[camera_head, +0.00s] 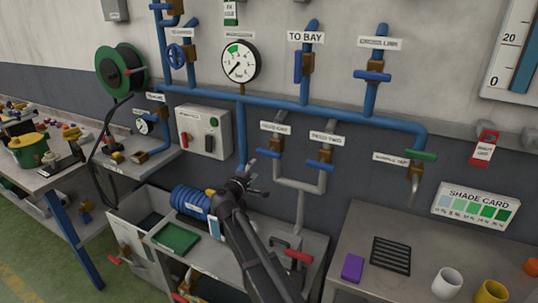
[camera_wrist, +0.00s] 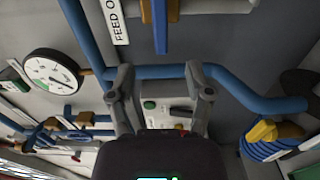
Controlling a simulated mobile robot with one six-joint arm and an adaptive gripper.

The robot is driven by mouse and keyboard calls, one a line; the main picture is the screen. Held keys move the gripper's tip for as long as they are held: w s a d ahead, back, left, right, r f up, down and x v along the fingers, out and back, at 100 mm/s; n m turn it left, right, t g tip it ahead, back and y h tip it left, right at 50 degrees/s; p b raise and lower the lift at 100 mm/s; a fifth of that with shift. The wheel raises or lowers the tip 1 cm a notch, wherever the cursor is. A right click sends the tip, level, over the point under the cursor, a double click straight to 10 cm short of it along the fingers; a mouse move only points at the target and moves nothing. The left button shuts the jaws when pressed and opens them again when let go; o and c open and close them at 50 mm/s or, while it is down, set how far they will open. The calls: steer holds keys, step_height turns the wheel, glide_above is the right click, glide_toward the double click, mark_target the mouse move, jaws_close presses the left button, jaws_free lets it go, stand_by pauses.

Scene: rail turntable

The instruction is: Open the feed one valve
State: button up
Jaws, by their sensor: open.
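The feed one valve has a blue lever handle (camera_head: 268,153) below its white label (camera_head: 274,128), on a brass body over a grey pipe. The handle lies crosswise to its vertical pipe. In the wrist view the blue handle (camera_wrist: 161,28) and part of the label (camera_wrist: 115,20) show at the top edge, partly cut off. My gripper (camera_head: 248,180) is below and left of the handle, apart from it. In the wrist view my gripper (camera_wrist: 160,80) has its fingers spread with nothing between them.
The feed two valve (camera_head: 320,164) hangs close on the right. A blue main pipe (camera_head: 300,105) runs above, and a vertical blue pipe (camera_head: 240,135) stands left of the valve. A pressure gauge (camera_head: 240,60) and a control box (camera_head: 203,132) are nearby. A blue motor (camera_head: 190,201) sits below.

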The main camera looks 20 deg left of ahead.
mark_target(267, 155)
steer(key=w, duration=0.8)
steer(key=w+d, duration=0.1)
steer(key=w, duration=0.3)
steer(key=shift+w, duration=0.15)
jaws_close()
